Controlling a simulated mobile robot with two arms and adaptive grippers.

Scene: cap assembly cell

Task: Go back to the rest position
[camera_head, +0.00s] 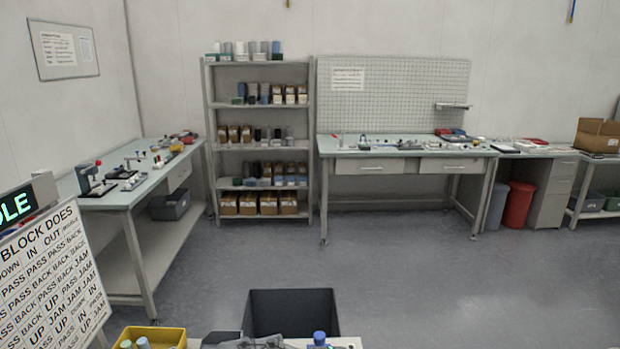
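Neither of my grippers can be made out in the head view. A dark grey shape (262,342) is cut off by the bottom edge, and I cannot tell what it is. Close in front, a pale surface (345,343) shows at the bottom edge. A blue-topped item (319,339) stands there. A yellow bin (172,335) at the bottom left holds a few small cylinders (142,343). A large dark open bin (291,313) is just beyond the pale surface.
A sign board (50,275) stands close at the left. Workbenches line the left (118,190) and back (400,150), with a loaded shelf rack (212,128) between them. A red bin (518,205) stands at the back right. The grey floor (430,265) in the middle is clear.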

